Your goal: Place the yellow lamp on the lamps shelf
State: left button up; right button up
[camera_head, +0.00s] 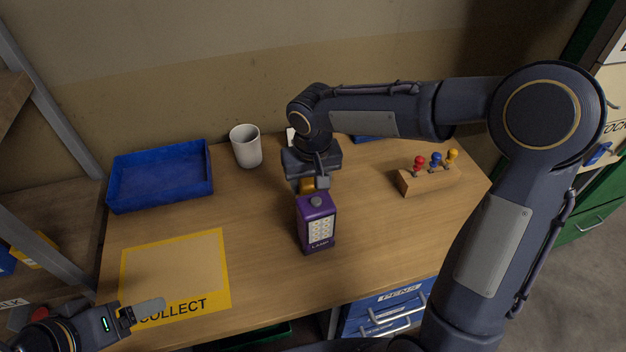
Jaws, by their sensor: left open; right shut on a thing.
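A small patch of yellow, which looks like the yellow lamp (307,186), shows between the fingers of my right gripper (309,182). That gripper is shut on it and points down over the middle of the table. Most of the yellow thing is hidden behind a purple lamp (317,222) marked LAMP, which stands upright just in front. I cannot tell whether the two touch. My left gripper (146,311) is open and empty at the lower left, over the front edge of the yellow COLLECT mark. I cannot make out a shelf labelled for lamps.
A blue tray (160,178) and a white cup (246,146) stand at the back left. A wooden block (430,178) with red, blue and yellow-topped tools stands at the right. The COLLECT area (175,262) is bare. A PENS drawer (388,304) is below the front edge.

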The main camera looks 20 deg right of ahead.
jog(key=shift+d+f, duration=0.3)
jog(key=shift+f, duration=0.2)
jog(key=o, duration=1.2)
jog(key=shift+r, duration=0.1)
